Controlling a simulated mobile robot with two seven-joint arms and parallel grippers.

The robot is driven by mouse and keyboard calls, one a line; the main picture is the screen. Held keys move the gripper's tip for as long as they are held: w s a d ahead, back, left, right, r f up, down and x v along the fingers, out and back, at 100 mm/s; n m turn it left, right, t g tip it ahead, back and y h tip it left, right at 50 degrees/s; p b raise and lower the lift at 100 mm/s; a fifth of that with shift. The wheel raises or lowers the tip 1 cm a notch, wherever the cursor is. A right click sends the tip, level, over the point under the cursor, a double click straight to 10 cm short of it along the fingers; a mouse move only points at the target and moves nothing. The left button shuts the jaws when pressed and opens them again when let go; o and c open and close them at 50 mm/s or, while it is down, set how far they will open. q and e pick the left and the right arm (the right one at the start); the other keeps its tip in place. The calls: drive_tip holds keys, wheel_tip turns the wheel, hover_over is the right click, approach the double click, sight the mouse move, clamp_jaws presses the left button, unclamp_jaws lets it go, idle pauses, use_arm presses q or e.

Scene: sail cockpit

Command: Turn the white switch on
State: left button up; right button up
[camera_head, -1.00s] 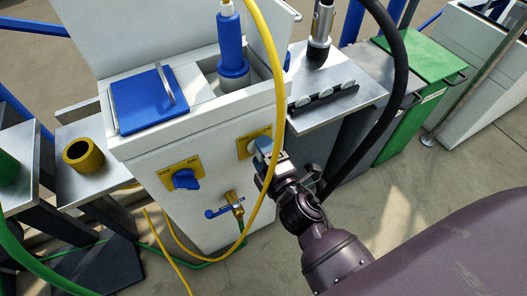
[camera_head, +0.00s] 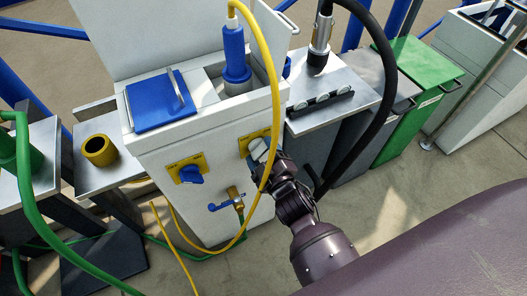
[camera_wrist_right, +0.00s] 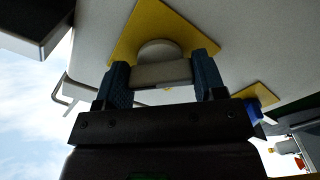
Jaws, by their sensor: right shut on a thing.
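The white switch (camera_wrist_right: 158,73) sits on a yellow plate (camera_wrist_right: 135,27) on the front of the white cabinet. In the right wrist view its bar lies between the two blue-padded fingers of my right gripper (camera_wrist_right: 160,82), which is shut on it. In the head view my right gripper (camera_head: 260,153) is at the right-hand yellow plate (camera_head: 245,143) and covers most of the switch. The plate's lettering is too small or hidden to read. My left gripper is not in view.
A blue switch (camera_head: 190,174) on its own yellow plate is to the left, with a brass valve with a blue handle (camera_head: 228,202) below. A yellow hose (camera_head: 274,90) hangs in front of the cabinet near my right gripper. A black hose (camera_head: 383,110) loops on the right.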

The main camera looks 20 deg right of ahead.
idle(0.5)
drive_tip(key=o, duration=0.9)
drive_tip(key=shift+s, duration=0.1)
drive_tip(key=s, duration=0.5)
drive_tip(key=s+p, duration=0.1)
drive_tip(key=s, duration=0.4)
drive_tip(key=shift+s+d, duration=0.2)
drive_tip(key=shift+s, duration=0.15)
